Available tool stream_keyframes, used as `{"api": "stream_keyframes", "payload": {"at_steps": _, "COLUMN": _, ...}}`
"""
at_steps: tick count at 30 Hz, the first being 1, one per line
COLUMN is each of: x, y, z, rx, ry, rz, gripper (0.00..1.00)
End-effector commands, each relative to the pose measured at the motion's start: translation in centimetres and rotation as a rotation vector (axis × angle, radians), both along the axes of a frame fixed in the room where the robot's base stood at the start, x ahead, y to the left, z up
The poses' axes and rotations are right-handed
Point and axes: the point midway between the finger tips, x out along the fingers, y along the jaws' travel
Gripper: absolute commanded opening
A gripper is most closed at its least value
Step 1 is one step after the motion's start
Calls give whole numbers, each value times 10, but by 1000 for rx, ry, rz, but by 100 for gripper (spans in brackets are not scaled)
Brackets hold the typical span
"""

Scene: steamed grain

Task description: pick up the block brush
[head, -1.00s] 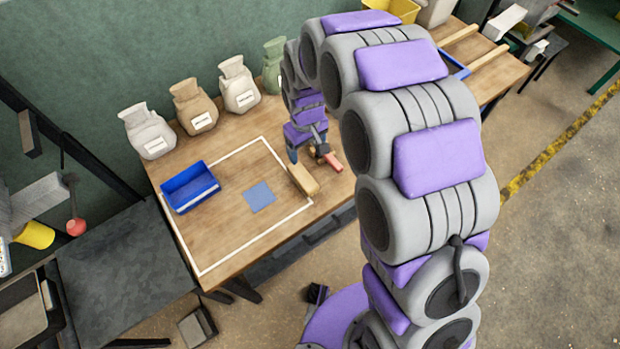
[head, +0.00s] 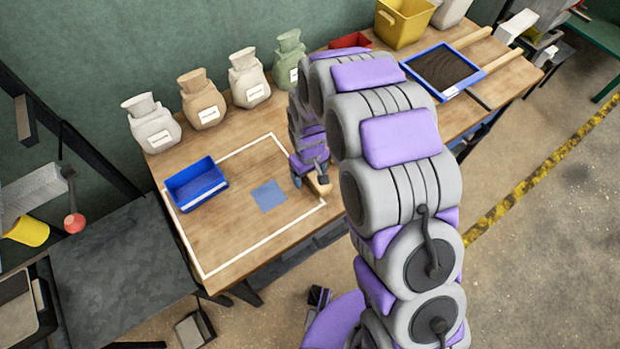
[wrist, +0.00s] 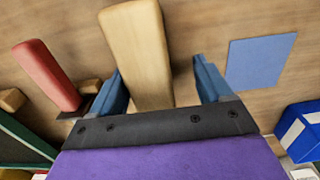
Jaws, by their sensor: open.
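The block brush (wrist: 138,50) looks like a long tan wooden block; no bristles show. In the wrist view it lies between the two blue fingers of my gripper (wrist: 163,82), closer to the left finger, with a clear gap to the right one. My gripper is open around its near end, and whether a finger touches it cannot be told. In the head view only a small part of the block (head: 321,185) shows beside my gripper (head: 307,180); my arm hides the rest.
A blue square (head: 269,194) lies on the wooden table inside a white outline, near a blue bin (head: 197,190). A red-handled tool (wrist: 48,75) lies left of the block in the wrist view. Several labelled sacks (head: 202,105) line the wall. A blue-framed tray (head: 443,70) stands further right.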

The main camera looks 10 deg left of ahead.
Motion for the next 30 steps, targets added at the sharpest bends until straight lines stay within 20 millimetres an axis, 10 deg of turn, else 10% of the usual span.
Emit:
{"api": "stream_keyframes", "payload": {"at_steps": 8, "x": -1, "y": -11, "z": -1, "rx": 11, "ry": 2, "rz": -3, "gripper": 78}}
{"api": "stream_keyframes", "payload": {"at_steps": 26, "x": 0, "y": -4, "z": -4, "rx": 3, "ry": 3, "rz": -2, "gripper": 20}}
{"api": "stream_keyframes", "payload": {"at_steps": 30, "x": 0, "y": -8, "z": -4, "rx": 5, "ry": 5, "rz": -2, "gripper": 20}}
